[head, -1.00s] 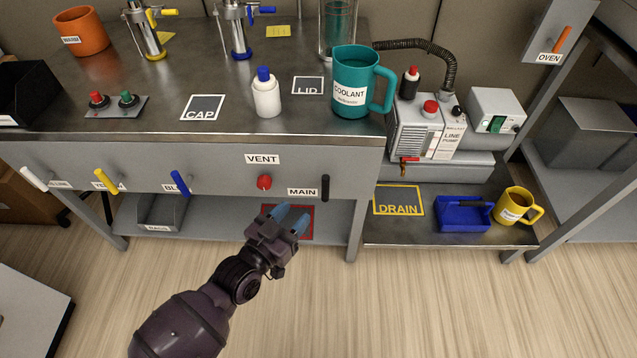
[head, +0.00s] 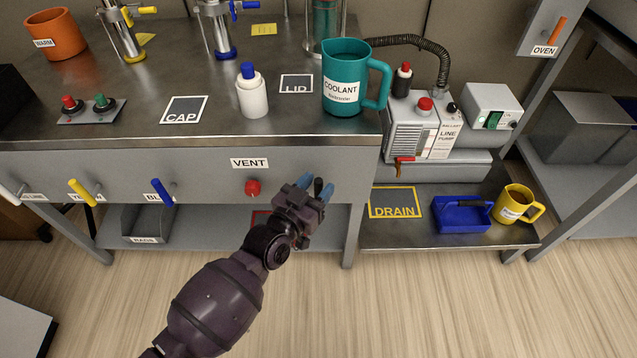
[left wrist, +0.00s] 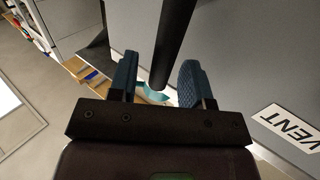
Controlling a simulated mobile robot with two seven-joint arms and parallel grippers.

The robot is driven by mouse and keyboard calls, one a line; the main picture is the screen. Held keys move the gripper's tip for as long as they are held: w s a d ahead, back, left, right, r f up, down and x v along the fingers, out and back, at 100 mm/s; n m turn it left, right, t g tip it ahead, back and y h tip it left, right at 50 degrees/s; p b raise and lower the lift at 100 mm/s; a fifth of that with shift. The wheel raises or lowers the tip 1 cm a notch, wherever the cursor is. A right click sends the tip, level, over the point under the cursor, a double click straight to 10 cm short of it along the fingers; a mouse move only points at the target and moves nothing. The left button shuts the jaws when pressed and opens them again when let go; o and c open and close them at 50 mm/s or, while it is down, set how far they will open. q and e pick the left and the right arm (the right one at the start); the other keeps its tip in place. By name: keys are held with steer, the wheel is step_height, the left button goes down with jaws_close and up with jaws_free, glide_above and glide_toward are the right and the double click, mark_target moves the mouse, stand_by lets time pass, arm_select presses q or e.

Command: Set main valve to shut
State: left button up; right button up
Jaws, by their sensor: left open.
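The main valve's black handle (head: 318,186) is on the grey front panel of the bench, to the right of the VENT label. In the left wrist view the handle (left wrist: 173,42) is a dark bar running down between my two blue fingers. My left gripper (head: 316,186) is open, with one finger on each side of the handle. I cannot tell whether either finger touches it. My gripper hides the MAIN label and most of the handle in the head view. My right gripper is not in view.
The red VENT knob (head: 252,187) is just left of my gripper. Blue (head: 163,193) and yellow (head: 82,191) handles are farther left on the panel. A teal coolant jug (head: 344,75) stands near the bench edge above. The floor in front is clear.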

arm_select(q)
steer(key=shift+w+d, duration=0.25)
steer(key=shift+w, duration=0.05)
jaws_close()
steer(key=shift+r, duration=0.1)
